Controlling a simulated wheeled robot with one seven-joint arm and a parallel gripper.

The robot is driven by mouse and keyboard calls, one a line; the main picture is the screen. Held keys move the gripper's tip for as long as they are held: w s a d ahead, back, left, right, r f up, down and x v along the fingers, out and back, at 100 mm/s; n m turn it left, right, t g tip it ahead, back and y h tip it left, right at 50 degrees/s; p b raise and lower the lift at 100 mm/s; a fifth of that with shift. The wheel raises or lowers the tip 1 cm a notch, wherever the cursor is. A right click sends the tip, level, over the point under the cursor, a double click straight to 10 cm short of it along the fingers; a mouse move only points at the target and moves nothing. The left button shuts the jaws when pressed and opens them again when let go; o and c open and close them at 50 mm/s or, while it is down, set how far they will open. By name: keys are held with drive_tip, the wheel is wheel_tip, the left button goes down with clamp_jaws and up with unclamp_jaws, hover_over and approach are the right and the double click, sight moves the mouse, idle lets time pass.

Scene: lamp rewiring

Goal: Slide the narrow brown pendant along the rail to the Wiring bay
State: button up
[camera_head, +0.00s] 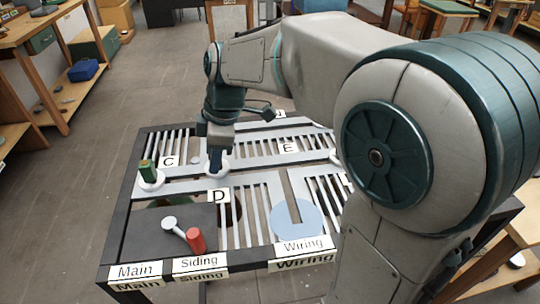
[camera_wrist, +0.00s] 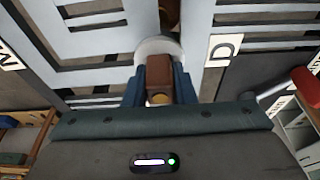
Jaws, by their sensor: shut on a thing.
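The brown pendant's block-like top (camera_wrist: 160,72) stands between my fingers in the wrist view, with a white round collar (camera_wrist: 157,46) around it. My gripper (camera_wrist: 160,92) is shut on it. In the head view my gripper (camera_head: 217,165) points down at the slotted rail plate, just above the D label (camera_head: 218,196), with the white collar (camera_head: 209,174) at its tips; the brown top is hidden there. The Wiring bay is at the front right, with its Wiring label (camera_head: 303,246) and a pale blue disc (camera_head: 290,225) at a slot's end.
A green pendant top (camera_head: 148,171) stands on a white collar left of my gripper. My arm hides the table's right side.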

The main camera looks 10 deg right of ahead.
drive_tip(key=shift+s+f, duration=0.25)
drive_tip(key=shift+s, duration=0.5)
drive_tip(key=shift+s+d+b, duration=0.2)
drive_tip(key=shift+d+b, duration=0.05)
drive_tip(key=shift+d, duration=2.1)
drive_tip(key=shift+s+d+b, duration=0.15)
drive_tip(key=shift+d+b, duration=0.1)
drive_tip(key=shift+d, duration=2.1)
drive_tip(key=shift+s+d+b, duration=0.2)
drive_tip(key=shift+d+b, duration=0.05)
drive_tip(key=shift+d, duration=2.1)
drive_tip(key=s+a+b, duration=0.1)
drive_tip(key=s+b, duration=0.1)
drive_tip(key=s, duration=1.2)
